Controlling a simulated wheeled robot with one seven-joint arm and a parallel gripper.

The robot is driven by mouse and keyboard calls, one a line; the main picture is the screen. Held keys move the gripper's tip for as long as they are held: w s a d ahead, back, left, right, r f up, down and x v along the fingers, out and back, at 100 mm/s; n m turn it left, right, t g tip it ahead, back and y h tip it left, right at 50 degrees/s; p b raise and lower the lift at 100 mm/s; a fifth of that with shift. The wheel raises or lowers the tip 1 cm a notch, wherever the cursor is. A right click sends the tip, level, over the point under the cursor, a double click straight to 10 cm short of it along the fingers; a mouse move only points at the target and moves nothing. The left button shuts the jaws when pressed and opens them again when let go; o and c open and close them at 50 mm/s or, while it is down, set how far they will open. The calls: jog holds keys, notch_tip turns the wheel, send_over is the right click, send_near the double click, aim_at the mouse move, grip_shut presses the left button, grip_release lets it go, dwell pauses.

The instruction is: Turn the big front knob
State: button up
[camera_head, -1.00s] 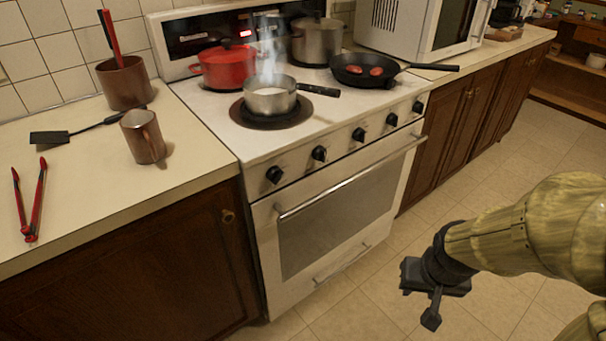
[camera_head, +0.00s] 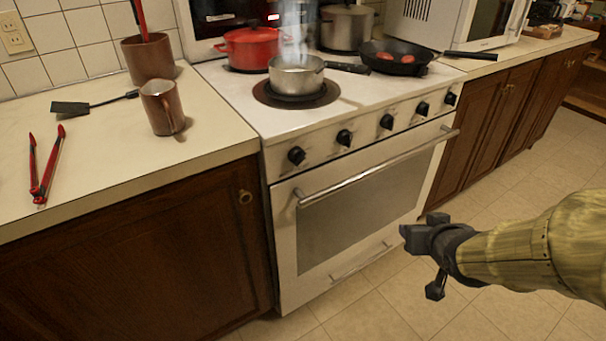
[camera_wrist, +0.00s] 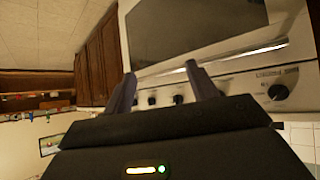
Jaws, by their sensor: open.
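A row of several black knobs runs along the stove's white front panel. The leftmost knob (camera_head: 296,156) sits at the near left end and looks largest. In the wrist view, which is turned about, a large dark knob (camera_wrist: 278,92) with printed marks beside it is at the right; smaller knobs show between and beside my fingers. My gripper (camera_head: 404,236) is in front of the oven door, lower than the knobs and to their right, apart from the stove. Its two fingers (camera_wrist: 160,72) are spread and empty in the wrist view.
The oven handle (camera_head: 380,165) juts out below the knobs. A steaming pot (camera_head: 296,76), red pot (camera_head: 252,50) and frying pan (camera_head: 400,62) stand on the stovetop. A mug (camera_head: 162,108) and red tongs (camera_head: 46,165) are on the left counter. The floor before the stove is clear.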

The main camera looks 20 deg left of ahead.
jog(key=s+a+r+n+y+b, duration=0.1)
jog(key=a+r+n+y+b, duration=0.1)
jog(key=a+y, duration=0.3)
jog(key=s+a+r+n+t+y+b, duration=0.1)
jog(key=a+r+n+y+b, duration=0.2)
jog(key=a+y, duration=0.3)
jog(key=a+n+b, duration=0.1)
jog(key=a, duration=0.3)
jog(key=shift+n+t+y+b, duration=0.3)
jog(key=shift+n+b, duration=0.05)
jog(key=shift+n, duration=0.05)
jog(key=shift+a+r+p, duration=0.1)
jog(key=shift+r+p, duration=0.05)
jog(key=shift+p, duration=0.35)
jog(key=p, duration=0.7)
send_near(302, 159)
jog(key=x, duration=0.9)
jog(key=shift+w+a, duration=0.15)
jog(key=shift+a, duration=0.1)
